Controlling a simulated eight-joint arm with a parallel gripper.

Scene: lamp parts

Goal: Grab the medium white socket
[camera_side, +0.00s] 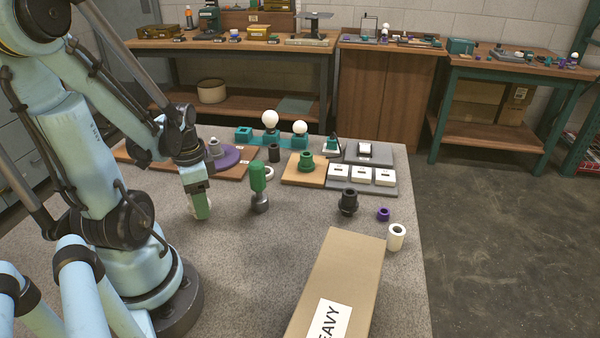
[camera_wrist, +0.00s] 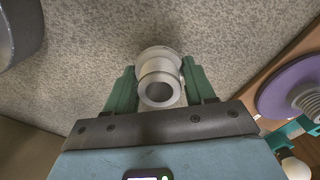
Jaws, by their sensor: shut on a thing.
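A white socket (camera_wrist: 158,85), a round hollow piece with a wider flange at one end, is between the two green fingers of my gripper (camera_wrist: 155,90) in the wrist view. The fingers are shut on its sides. In the side view my gripper (camera_side: 201,208) points down low over the grey table at the left, and its fingers mostly hide the socket. Whether the socket touches the table is hard to tell. Another white hollow cylinder (camera_side: 396,237) stands alone near the table's right edge.
A purple disc (camera_side: 222,157) lies on a wooden board. A black socket (camera_side: 348,202) and small purple piece (camera_side: 383,214) stand right. A cardboard box (camera_side: 350,265) fills the front.

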